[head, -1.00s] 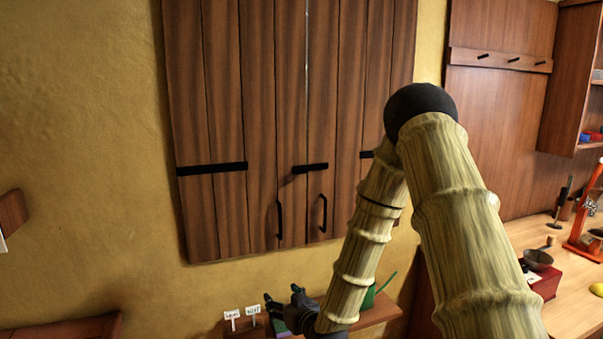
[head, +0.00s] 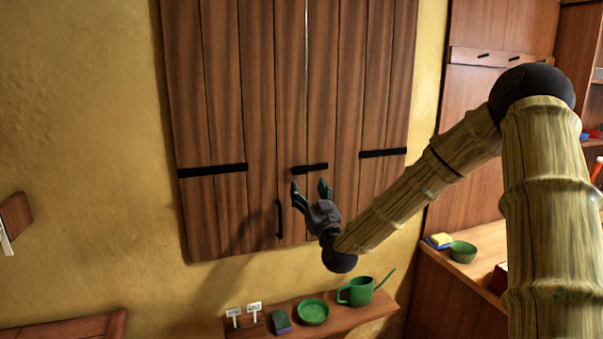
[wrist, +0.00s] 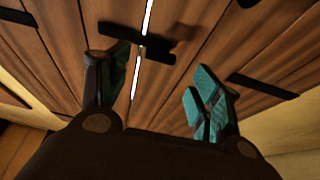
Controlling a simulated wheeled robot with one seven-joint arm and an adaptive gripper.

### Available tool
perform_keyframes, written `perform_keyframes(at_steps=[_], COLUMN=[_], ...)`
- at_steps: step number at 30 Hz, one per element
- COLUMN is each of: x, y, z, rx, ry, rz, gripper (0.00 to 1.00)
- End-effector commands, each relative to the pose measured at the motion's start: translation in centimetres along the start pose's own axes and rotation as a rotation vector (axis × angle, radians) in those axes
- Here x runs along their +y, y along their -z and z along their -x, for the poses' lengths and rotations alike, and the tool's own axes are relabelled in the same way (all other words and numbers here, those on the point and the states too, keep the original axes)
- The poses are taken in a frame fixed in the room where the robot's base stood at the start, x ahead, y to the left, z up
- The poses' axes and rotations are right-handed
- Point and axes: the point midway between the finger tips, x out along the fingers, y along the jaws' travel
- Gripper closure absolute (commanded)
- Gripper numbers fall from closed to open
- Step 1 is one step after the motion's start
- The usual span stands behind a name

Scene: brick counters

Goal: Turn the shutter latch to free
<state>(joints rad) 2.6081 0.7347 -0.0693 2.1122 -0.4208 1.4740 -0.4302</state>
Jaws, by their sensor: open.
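The wooden shutter (head: 255,110) has two leaves of dark planks that meet at a bright vertical gap. The shutter latch (head: 310,168) is a short black bar lying nearly level across that gap. It also shows in the wrist view (wrist: 136,42), ahead of the fingers, with a shadow beside it. My gripper (head: 311,187) is open and empty, just below the latch, its fingers pointing up toward it. In the wrist view, the two fingers (wrist: 152,95) stand apart on either side of the bright gap. I see no contact with the latch.
Black hinge straps (head: 212,170) cross both leaves. A black pull handle (head: 279,218) is at lower left of my gripper; the other is hidden behind it. A shelf below (head: 345,318) holds a green watering can (head: 360,291), a green bowl (head: 313,312) and small signs.

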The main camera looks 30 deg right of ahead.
Motion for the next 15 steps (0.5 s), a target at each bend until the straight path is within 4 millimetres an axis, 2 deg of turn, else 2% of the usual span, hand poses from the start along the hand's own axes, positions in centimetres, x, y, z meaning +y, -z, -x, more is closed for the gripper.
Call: perform_keyframes(at_steps=[3, 9, 15], x=[0.1, 0.0, 0.0], y=[0.2, 0.2, 0.0], z=[-2.1, -5.0, -6.5], rx=[0.001, 0.0, -0.001], ry=[-0.001, 0.0, 0.0], rz=[0.001, 0.001, 0.001], gripper=[0.36, 0.36, 0.36])
